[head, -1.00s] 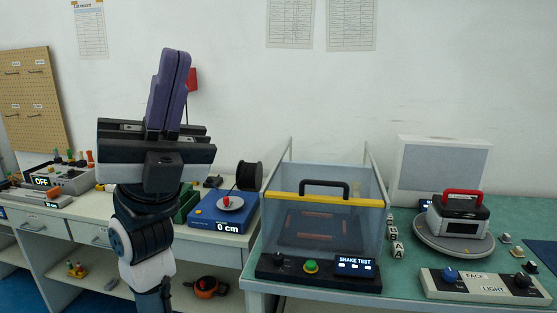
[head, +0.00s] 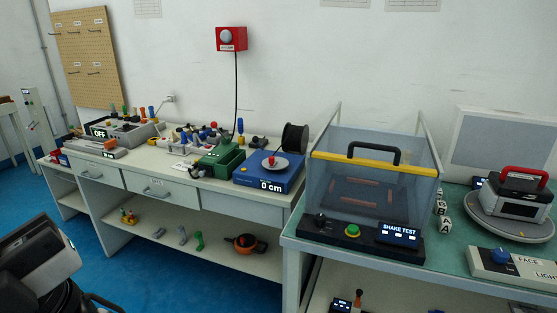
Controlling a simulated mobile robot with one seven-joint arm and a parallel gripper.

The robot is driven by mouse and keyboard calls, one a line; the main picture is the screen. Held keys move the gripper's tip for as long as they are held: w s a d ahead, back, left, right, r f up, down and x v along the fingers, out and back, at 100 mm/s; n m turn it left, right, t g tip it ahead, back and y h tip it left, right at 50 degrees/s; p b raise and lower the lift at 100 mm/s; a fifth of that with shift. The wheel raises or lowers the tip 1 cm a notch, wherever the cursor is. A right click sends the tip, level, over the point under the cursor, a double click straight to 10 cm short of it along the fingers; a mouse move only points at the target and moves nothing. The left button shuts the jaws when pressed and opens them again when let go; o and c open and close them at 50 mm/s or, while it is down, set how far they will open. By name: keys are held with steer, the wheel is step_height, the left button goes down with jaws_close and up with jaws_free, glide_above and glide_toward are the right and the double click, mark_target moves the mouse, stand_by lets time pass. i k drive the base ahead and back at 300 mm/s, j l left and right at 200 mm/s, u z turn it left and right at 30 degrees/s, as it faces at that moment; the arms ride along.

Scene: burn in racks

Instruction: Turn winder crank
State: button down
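The winder is a blue box (head: 268,178) on the white bench, with a "0 cm" display on its front. A grey crank disc (head: 275,163) with a small red knob (head: 271,158) lies on its top. A black spool (head: 295,137) stands at its back right. Part of my arm shows in the lower left corner, well away from the winder. My gripper's fingers are out of view, so their state is hidden.
A green box (head: 221,162) sits just left of the winder. The clear shake-test box (head: 375,210) stands on the green table (head: 450,256) to the right. A red wall box (head: 231,39) hangs behind. Blue floor (head: 150,278) is open in front of the bench.

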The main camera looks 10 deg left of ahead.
mark_target(273, 162)
steer(key=i+j+u, duration=0.3)
steer(key=i+j, duration=0.2)
steer(key=i+j+u, duration=0.35)
steer(key=i+j, duration=0.15)
